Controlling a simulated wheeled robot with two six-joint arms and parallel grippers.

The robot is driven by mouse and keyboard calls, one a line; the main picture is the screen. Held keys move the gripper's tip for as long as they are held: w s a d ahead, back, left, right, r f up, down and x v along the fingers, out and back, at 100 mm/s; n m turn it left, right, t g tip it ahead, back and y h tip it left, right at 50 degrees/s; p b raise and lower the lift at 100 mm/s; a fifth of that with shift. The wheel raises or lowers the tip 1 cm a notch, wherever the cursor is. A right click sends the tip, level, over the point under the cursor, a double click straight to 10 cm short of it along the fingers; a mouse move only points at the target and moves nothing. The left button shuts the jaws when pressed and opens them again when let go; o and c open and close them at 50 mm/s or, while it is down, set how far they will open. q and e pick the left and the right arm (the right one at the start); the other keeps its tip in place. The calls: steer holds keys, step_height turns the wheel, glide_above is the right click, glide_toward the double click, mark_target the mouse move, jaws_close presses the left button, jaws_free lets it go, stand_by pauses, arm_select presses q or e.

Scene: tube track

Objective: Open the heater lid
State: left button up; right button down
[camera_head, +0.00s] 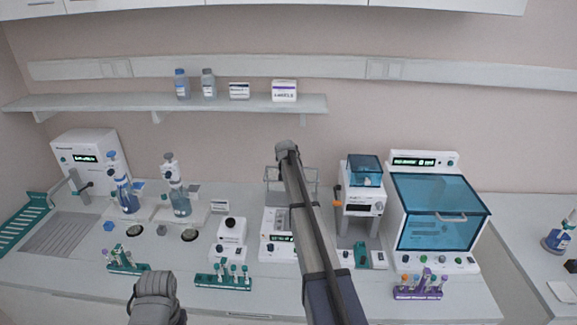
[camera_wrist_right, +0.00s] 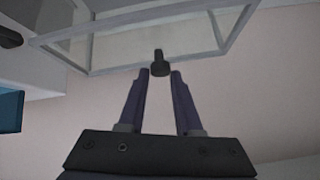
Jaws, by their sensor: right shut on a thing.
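The heater (camera_head: 278,243) is a white block with a small lit display at the middle of the bench, partly hidden by my right arm. Its clear, pale-framed lid (camera_head: 305,184) appears raised at the back of the heater. The lid frame also shows in the right wrist view (camera_wrist_right: 85,68), with a small dark knob (camera_wrist_right: 159,56) on its edge. My right gripper (camera_wrist_right: 160,74) is shut on the knob, its two fingers at either side. In the head view my right forearm hides this gripper. My left gripper is out of view; only part of my left arm shows at the bottom.
Tube racks (camera_head: 222,279) stand along the front. A white device with an orange knob (camera_head: 362,205) and a blue-windowed cabinet (camera_head: 440,212) stand to the right. A wall shelf (camera_head: 170,107) hangs above the bench.

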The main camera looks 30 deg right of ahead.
steer(key=c, duration=0.6)
jaws_free()
steer(key=shift+a, duration=0.1)
steer(key=shift+r, duration=0.1)
steer(key=p+v, duration=0.5)
steer(key=v, duration=0.2)
steer(key=shift+s+a+r, duration=0.1)
steer(key=shift+s+r, duration=0.1)
